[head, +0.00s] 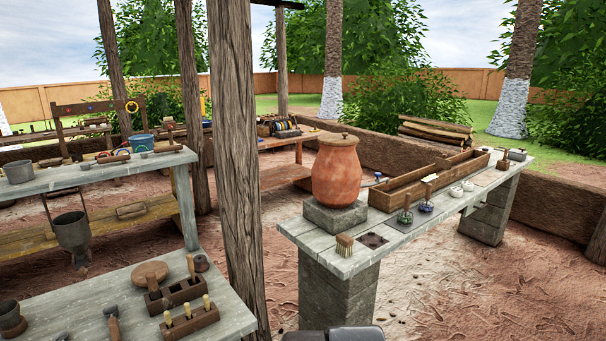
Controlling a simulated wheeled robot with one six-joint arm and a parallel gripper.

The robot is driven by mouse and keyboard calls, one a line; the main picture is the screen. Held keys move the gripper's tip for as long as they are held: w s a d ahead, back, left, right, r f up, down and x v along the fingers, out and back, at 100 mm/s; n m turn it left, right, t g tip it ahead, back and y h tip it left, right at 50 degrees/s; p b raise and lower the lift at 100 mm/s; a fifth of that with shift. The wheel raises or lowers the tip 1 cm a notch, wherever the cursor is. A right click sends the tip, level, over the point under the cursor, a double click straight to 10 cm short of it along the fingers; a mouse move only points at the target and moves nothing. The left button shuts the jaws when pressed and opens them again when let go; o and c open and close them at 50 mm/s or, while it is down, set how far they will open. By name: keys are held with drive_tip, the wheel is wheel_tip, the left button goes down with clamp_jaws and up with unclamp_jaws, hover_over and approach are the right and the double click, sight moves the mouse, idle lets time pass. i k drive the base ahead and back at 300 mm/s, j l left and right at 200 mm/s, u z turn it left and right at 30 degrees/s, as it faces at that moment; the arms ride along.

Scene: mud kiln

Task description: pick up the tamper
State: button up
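I cannot tell for sure which tool is the tamper. On the near left table (75,290), a round wooden disc with a short handle (150,273) lies near the middle. A tool with a grey head and wooden handle (112,320) lies nearer, by the picture's bottom edge. My gripper is not in view; only a dark part of my own body shows at the bottom middle.
A wooden block with several handled tools (192,322) and a second block (177,292) stand on that table. A thick post (235,150) rises beside it. The right bench (340,258) holds a clay jar (337,172), a brush (345,246) and a long trough (400,196). Bare ground lies in front.

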sight(153, 287)
drive_tip(key=k, duration=0.1)
drive_tip(key=l, duration=0.35)
drive_tip(key=u, duration=2.25)
drive_tip(key=z, duration=0.95)
drive_tip(key=i+u, duration=0.35)
drive_tip(key=i+l+u, duration=0.3)
drive_tip(key=i, duration=0.15)
drive_tip(key=i+l+u, duration=0.1)
drive_tip(key=i+u, duration=0.25)
